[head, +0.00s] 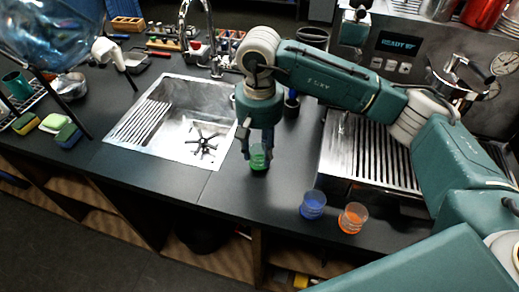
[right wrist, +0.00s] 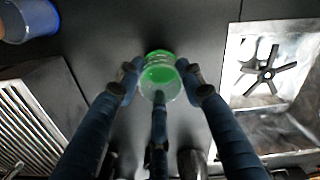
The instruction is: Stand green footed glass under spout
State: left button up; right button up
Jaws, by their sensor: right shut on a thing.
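The green footed glass (head: 258,160) is at the counter between the sink and the brewer. My right gripper (head: 258,146) points down and is shut on it. In the right wrist view the glass (right wrist: 160,77) sits between the fingertips; whether its foot touches the counter is hard to tell. The brewer (head: 398,43), with a lit display, stands at the back right, with its slatted drip tray (head: 352,140) in front. My right arm crosses before the brewer, and I cannot make out the spout. My left gripper is not in view.
A blue glass (head: 313,204) and an orange glass (head: 352,217) stand near the counter's front edge, right of my right gripper. The sink (head: 190,95) lies to the left, holding a black star-shaped part (head: 202,141). The counter between gripper and drip tray is mostly clear.

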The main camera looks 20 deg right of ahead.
jog(key=shift+f, duration=0.55)
jog(key=shift+f, duration=0.15)
jog(key=o, duration=1.2)
